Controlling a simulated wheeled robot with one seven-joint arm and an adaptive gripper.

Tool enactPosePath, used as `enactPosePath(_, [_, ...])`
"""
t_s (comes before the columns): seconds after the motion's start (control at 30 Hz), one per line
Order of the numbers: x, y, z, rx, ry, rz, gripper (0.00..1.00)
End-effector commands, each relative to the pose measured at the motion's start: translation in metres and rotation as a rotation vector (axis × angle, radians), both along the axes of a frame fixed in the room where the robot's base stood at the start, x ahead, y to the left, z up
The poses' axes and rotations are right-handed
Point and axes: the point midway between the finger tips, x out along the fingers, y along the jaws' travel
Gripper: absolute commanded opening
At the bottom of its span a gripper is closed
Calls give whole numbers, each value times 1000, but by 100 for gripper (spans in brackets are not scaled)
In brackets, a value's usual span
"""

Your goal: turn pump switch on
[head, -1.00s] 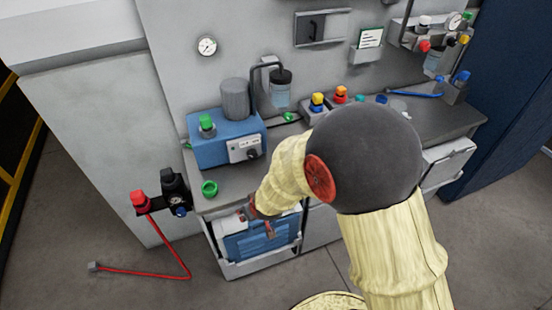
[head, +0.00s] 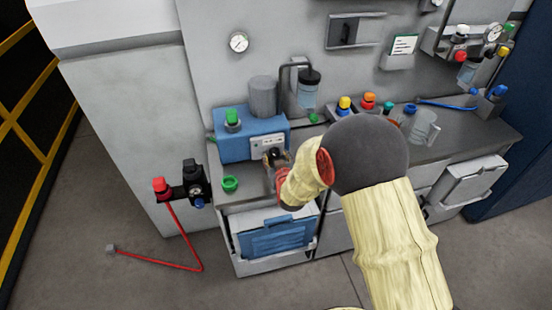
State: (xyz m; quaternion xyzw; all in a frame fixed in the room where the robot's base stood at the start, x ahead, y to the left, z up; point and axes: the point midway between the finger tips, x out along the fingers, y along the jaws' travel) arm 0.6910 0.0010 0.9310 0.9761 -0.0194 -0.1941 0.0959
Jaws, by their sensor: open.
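The blue pump box (head: 233,150) stands at the left end of the grey counter, with a green-capped fitting (head: 232,119) and a grey cylinder (head: 263,97) on top. A pale switch plate (head: 262,144) with a dark knob (head: 275,154) is on its front right. My gripper (head: 275,158) is open at the front of this plate, its fingers close around or just before the knob. I cannot tell whether they touch it. The fingers partly hide the knob and its position cannot be read.
A loose green cap (head: 230,184) lies on the counter left of my gripper. Below is an open drawer with a blue case (head: 275,238). A red-and-black regulator (head: 185,187) with a red hose sticks out at the left. A clear jug (head: 422,128) stands right of my arm.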

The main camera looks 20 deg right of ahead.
Motion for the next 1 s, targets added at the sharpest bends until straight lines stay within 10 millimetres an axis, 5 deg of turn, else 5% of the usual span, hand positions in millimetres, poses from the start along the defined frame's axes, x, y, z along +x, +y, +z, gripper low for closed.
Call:
enactPosePath(0.47, [15,-1,-6,0,0,1,48])
enactPosePath(1.0, [15,-1,-6,0,0,1,17])
